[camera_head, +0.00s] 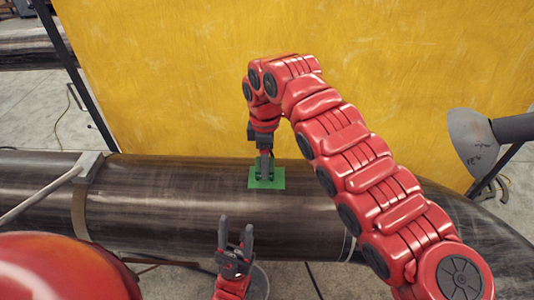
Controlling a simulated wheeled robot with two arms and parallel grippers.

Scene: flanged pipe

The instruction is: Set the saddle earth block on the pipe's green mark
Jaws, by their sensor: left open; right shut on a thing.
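The green mark (280,183) is a small green patch on top of the dark steel pipe (150,205). My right gripper (264,172) points down over the mark and is shut on the saddle earth block. The block is small and dark and mostly hidden between the fingers. I cannot tell whether it touches the mark. My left gripper (236,243) is open and empty, fingers pointing up, in front of the pipe and below the mark in the picture.
A grey clamp (87,168) with a band circles the pipe at left, and a light rod reaches it. A yellow curtain (170,80) hangs behind the pipe. A grey curved plate (470,142) stands at right. The pipe top between clamp and mark is clear.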

